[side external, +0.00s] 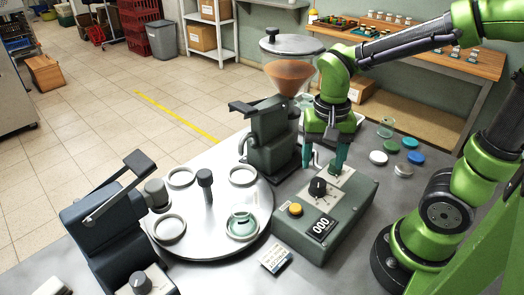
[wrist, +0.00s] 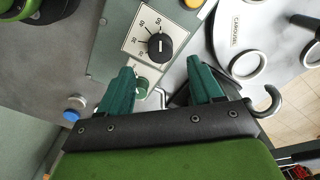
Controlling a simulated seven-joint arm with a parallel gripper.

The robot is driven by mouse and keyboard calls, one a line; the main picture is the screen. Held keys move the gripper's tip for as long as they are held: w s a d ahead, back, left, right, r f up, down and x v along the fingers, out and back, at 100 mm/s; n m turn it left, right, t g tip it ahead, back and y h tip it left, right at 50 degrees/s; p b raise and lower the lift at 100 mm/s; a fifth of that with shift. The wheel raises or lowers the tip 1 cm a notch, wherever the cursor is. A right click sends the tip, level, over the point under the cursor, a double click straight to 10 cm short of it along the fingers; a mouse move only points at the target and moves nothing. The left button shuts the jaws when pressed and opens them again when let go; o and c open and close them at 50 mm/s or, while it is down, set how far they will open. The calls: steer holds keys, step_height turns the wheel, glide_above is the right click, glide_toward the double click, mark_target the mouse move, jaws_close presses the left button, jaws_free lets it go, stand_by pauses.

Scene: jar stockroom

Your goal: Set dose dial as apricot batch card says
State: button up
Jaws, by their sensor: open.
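The dose dial (side external: 320,187) is a black knob on a pale scale plate on top of the grey-green control box (side external: 345,228). My gripper (side external: 325,163) is open and empty, fingers down, over the far end of the box, behind the dial. In the wrist view the fingertips (wrist: 161,69) are apart, with the dial ahead of them. A small card (side external: 275,260) lies before the box; its print is too small to read.
A yellow button (side external: 295,209) and a counter showing 000 (side external: 320,228) sit on the box. The carousel (side external: 205,248) with rings and a green jar (side external: 242,224) is to its left. The dosing stand (side external: 270,140) with its orange-filled hopper (side external: 290,77) rises close to my gripper. Lids (side external: 378,157) lie right.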

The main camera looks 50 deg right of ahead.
mark_target(319, 183)
step_height(319, 183, down, 7)
steer(key=shift+f, duration=0.2)
steer(key=c, duration=1.1)
